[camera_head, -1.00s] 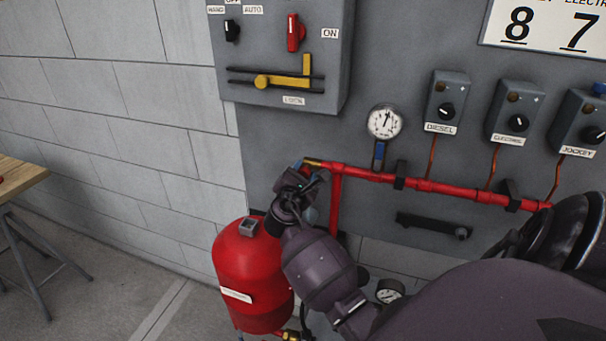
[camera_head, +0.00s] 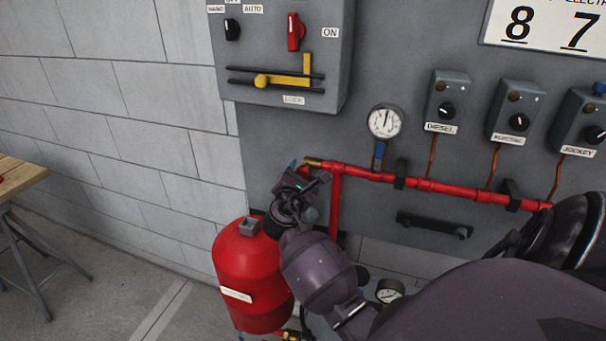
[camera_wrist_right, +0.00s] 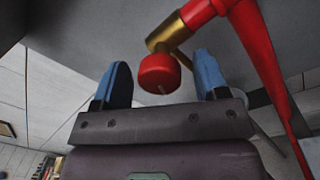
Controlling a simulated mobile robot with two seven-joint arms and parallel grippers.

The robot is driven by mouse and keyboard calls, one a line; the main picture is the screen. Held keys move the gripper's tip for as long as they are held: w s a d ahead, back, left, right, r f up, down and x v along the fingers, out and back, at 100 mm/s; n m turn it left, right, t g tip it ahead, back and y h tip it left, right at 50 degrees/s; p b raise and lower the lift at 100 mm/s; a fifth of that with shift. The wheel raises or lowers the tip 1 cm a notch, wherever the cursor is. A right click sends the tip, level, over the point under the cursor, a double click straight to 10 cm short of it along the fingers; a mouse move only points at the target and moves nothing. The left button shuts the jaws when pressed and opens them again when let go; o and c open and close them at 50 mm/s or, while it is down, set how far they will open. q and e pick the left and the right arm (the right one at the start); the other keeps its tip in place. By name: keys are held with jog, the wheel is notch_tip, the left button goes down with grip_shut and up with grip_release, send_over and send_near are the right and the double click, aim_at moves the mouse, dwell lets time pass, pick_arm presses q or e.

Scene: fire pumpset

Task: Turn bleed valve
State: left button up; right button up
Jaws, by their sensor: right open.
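The bleed valve is a round red knob (camera_wrist_right: 159,73) on a brass fitting (camera_wrist_right: 170,32) at the left end of the red pipe. In the head view the brass fitting (camera_head: 313,161) shows, but my wrist mostly hides the knob. My right gripper (camera_wrist_right: 162,62) is open, with one blue fingertip on each side of the knob in the wrist view. The knob appears between the fingers with gaps on both sides, and I cannot tell its exact depth. In the head view my right gripper (camera_head: 301,180) is at the pipe's end. My left gripper is not in view.
A red tank (camera_head: 250,270) stands below my right wrist. A pressure gauge (camera_head: 385,121) rises from the red pipe (camera_head: 430,186). DIESEL, ELECTRIC and JOCKEY switch boxes (camera_head: 447,97) are on the right, and a grey control box (camera_head: 330,70) is above. A wooden table (camera_head: 20,172) is far left.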

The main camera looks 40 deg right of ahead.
jog(key=b+v, duration=0.1)
jog(key=v, duration=0.9)
jog(key=shift+s, duration=0.1)
dwell(0.3)
